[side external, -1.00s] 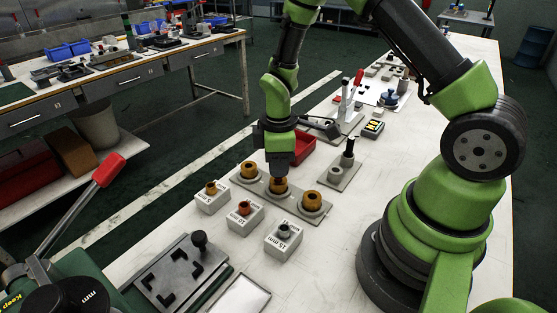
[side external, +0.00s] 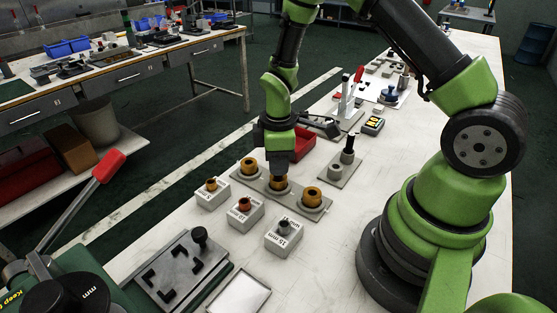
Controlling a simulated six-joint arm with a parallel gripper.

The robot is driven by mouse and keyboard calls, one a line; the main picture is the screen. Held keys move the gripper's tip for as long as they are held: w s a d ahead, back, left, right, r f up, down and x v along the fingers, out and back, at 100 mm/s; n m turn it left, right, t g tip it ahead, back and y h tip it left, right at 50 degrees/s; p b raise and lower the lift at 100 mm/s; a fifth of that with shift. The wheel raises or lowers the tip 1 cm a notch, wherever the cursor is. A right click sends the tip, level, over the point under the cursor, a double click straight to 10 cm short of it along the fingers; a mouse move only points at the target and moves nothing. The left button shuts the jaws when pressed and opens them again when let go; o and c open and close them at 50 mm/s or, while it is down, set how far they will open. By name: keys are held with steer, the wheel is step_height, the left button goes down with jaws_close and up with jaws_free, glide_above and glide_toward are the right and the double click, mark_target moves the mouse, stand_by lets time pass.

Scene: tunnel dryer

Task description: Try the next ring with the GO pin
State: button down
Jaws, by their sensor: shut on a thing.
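Three orange-brown rings sit in a row on a grey plate (side external: 296,203): a left ring (side external: 249,165), a middle ring (side external: 279,184) and a right ring (side external: 312,195). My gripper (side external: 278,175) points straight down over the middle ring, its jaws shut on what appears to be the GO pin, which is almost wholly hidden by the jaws. I cannot tell how deep the pin sits in the ring. A second grey plate (side external: 351,176) bears a standing dark-handled pin (side external: 348,151) and an empty-looking grey round holder (side external: 335,171).
A red tray (side external: 300,146) lies behind my gripper. A grey fixture (side external: 178,270) is at front left. The table right of the rings is clear.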

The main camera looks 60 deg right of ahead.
steer(key=shift+r, duration=0.1)
stand_by(0.4)
steer(key=shift+r, duration=2.7)
